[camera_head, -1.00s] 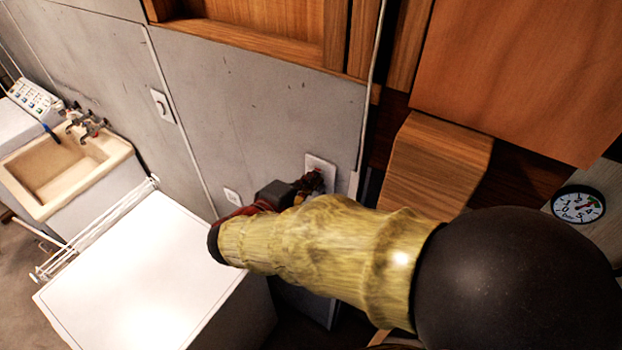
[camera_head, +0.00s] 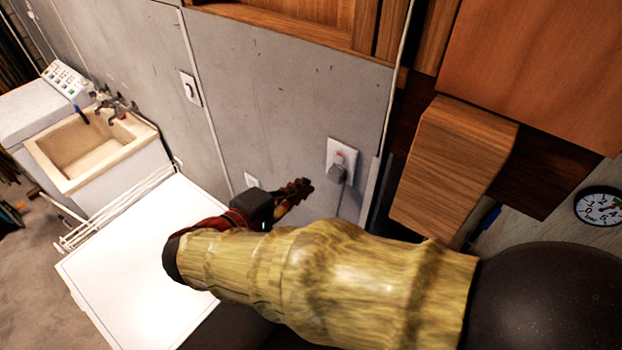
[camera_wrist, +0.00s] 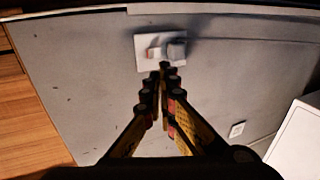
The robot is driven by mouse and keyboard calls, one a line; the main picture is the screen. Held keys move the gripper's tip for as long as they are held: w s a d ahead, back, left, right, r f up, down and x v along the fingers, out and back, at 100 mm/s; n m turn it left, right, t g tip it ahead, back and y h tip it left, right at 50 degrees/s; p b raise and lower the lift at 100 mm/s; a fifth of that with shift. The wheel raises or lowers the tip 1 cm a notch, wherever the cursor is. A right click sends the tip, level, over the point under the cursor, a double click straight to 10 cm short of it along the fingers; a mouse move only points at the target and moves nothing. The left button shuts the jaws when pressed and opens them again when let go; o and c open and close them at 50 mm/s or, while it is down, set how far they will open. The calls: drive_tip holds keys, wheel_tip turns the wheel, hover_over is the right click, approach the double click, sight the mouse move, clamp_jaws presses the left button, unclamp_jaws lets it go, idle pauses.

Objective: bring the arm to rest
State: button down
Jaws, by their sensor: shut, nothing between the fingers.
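My gripper (camera_head: 302,186) is at the end of my arm, in front of the grey wall and left of a wall outlet. In the wrist view my gripper (camera_wrist: 163,72) has its two fingers together at the tips, with nothing between them. The fingertips appear just below the outlet plate in that view; I cannot tell whether they touch the wall. My arm's tan, wood-patterned link and dark joint cover the lower middle and right of the head view.
A wall outlet (camera_head: 342,156) holds a grey plug with a cord. A white-topped appliance (camera_head: 130,265) stands at lower left, with a drying rack (camera_head: 110,215) and a sink (camera_head: 95,150) beyond. Wooden cabinets (camera_head: 545,60) hang at upper right. A round gauge (camera_head: 599,206) is at far right.

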drive_tip(key=shift+s+a+r, duration=0.15)
drive_tip(key=shift+s+a, duration=0.15)
drive_tip(key=shift+s, duration=0.15)
idle(0.3)
drive_tip(key=s+d+f+g+y+b, duration=0.2)
drive_tip(key=s+d+f+g, duration=0.15)
drive_tip(key=s+f, duration=0.3)
drive_tip(key=s+d+f+g+y+b, duration=0.1)
drive_tip(key=s+d+f+g+y, duration=0.15)
drive_tip(key=s+f+g, duration=0.35)
drive_tip(key=s+d+f+m+t+y+b, duration=0.1)
drive_tip(key=d+m+t+y+b, duration=0.3)
drive_tip(key=d+m+b, duration=0.6)
drive_tip(key=s+d+b, duration=0.1)
drive_tip(key=d, duration=0.3)
drive_tip(key=shift+d+f, duration=0.2)
drive_tip(key=shift+f, duration=0.15)
